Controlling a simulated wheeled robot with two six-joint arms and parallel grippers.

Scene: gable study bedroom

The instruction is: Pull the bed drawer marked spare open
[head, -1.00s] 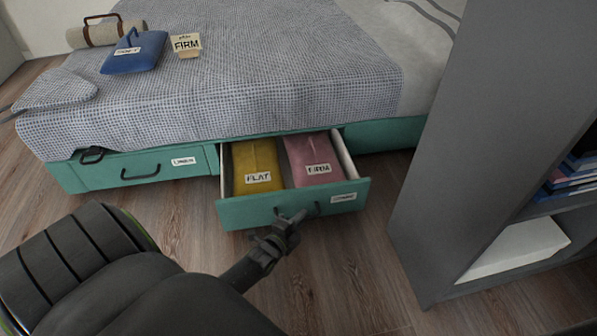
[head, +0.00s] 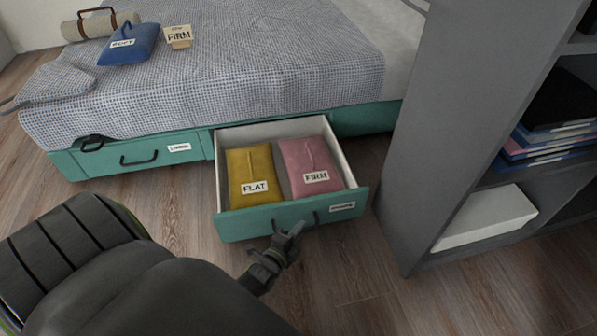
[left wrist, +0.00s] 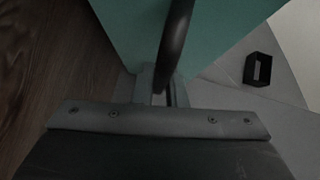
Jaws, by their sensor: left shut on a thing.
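The teal bed drawer (head: 255,223) under the right part of the bed stands well open. A small label (head: 342,206) is on its front, too small to read surely. Inside lie a yellow pack marked FLAT (head: 256,172) and a pink pack marked FIRM (head: 308,160). My left gripper (head: 289,232) is at the drawer front, shut on its dark handle (head: 316,217). In the left wrist view the handle (left wrist: 176,45) runs between the fingers (left wrist: 160,90), with the teal front behind it. My right gripper is not in view.
A second bed drawer (head: 110,160) at the left is shut. A grey shelf unit (head: 440,150) stands close on the right. On the bed lie a blue pack (head: 130,45), a FIRM card (head: 179,36) and a roll (head: 90,26). Wooden floor in front is clear.

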